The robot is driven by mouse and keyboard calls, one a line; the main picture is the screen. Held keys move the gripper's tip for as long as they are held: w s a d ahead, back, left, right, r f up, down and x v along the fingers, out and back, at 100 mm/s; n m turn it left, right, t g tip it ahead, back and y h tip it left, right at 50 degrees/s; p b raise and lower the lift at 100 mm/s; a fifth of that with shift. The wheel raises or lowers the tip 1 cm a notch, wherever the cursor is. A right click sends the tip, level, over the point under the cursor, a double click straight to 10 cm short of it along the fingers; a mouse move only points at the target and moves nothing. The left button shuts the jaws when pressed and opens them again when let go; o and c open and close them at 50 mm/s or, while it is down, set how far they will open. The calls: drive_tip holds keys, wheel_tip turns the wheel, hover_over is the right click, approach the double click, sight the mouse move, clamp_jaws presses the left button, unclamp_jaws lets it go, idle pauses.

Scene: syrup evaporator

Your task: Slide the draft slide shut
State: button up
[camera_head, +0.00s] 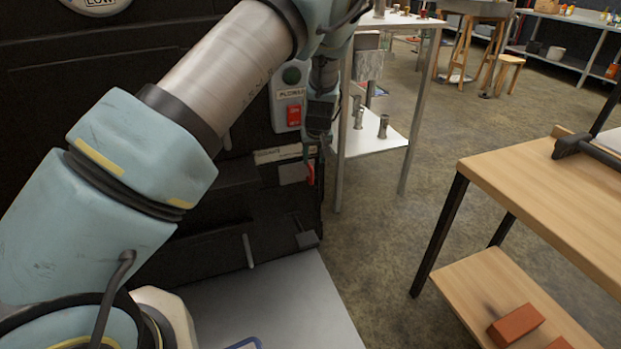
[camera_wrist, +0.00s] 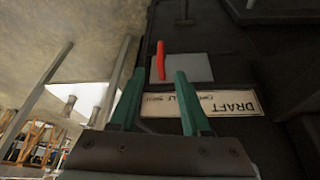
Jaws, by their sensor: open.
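The draft slide is a grey plate (camera_wrist: 196,68) on the dark evaporator front, with an upright red handle (camera_wrist: 160,60) at one edge. A white label reading DRAFT (camera_wrist: 230,104) sits beside it, upside down in the wrist view. In the head view the plate (camera_head: 292,174) and red handle (camera_head: 311,173) are low on the front near its right edge. My gripper (camera_wrist: 159,74) is open, its two green fingers pointing at the handle. The handle appears between the fingertips in the wrist view; I cannot tell whether they touch it. In the head view my gripper (camera_head: 314,152) is just above the handle.
A control box with a red switch (camera_head: 293,115) is on the evaporator front above the slide. A metal-legged table (camera_head: 403,150) stands close at the right. A wooden workbench (camera_head: 540,190) is farther right. Open floor (camera_head: 380,240) lies between it and the evaporator.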

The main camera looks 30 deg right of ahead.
sight(312, 172)
drive_tip(key=b+x, duration=0.1)
drive_tip(key=x, duration=0.9)
drive_tip(key=shift+f, duration=0.15)
clamp_jaws()
idle(1.1)
